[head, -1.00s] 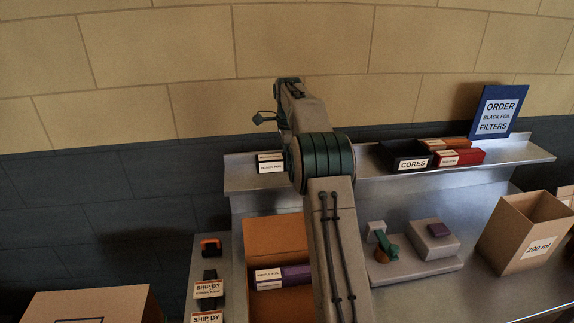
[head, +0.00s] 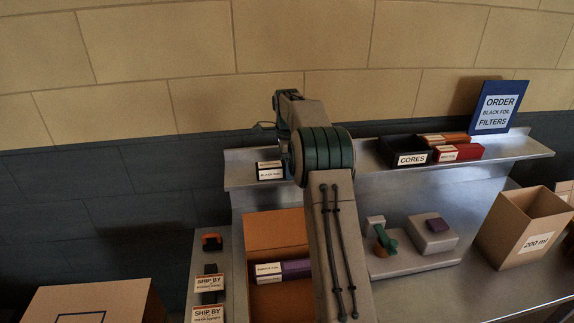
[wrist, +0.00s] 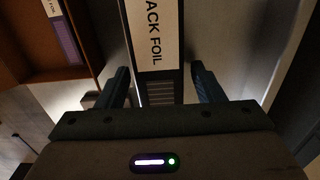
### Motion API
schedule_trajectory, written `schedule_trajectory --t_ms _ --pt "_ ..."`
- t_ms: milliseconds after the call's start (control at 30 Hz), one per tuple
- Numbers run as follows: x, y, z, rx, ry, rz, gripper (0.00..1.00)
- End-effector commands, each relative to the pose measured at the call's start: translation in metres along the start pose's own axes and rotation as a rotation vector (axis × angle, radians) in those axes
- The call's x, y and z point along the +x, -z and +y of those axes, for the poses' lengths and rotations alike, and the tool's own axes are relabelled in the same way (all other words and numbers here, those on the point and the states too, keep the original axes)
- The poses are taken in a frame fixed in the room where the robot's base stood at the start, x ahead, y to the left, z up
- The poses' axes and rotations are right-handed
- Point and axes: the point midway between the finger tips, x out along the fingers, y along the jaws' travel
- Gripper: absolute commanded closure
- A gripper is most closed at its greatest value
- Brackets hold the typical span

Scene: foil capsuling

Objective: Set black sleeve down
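The black sleeve (head: 271,172), with white labels reading BLACK FOIL, is at the left end of the raised metal shelf (head: 240,173) and appears to rest on it. In the wrist view the sleeve (wrist: 158,50) lies between the two fingers of my gripper (wrist: 161,82). The fingers stand apart, with a narrow gap showing on each side of the sleeve, so my gripper looks open around it. In the head view my arm hides most of the gripper. The sleeve's underside is hidden.
An orange-brown bin (head: 275,222) below the shelf holds a purple foil sleeve (head: 296,268). A black CORES tray (head: 400,148) and a red box (head: 462,152) stand farther right on the shelf. A 200 ml carton (head: 500,228) stands at the right.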

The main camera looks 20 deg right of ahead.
Motion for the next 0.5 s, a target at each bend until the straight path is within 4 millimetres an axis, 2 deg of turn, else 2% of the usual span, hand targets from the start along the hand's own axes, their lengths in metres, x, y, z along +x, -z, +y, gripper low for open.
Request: schedule_trajectory --t_ms 267,367,500 --pt "-0.007 0.000 0.000 0.000 0.002 0.000 0.39" --pt "-0.020 0.000 -0.001 0.000 0.004 0.001 0.39" --pt "-0.049 0.000 -0.001 0.000 0.005 0.000 0.39"
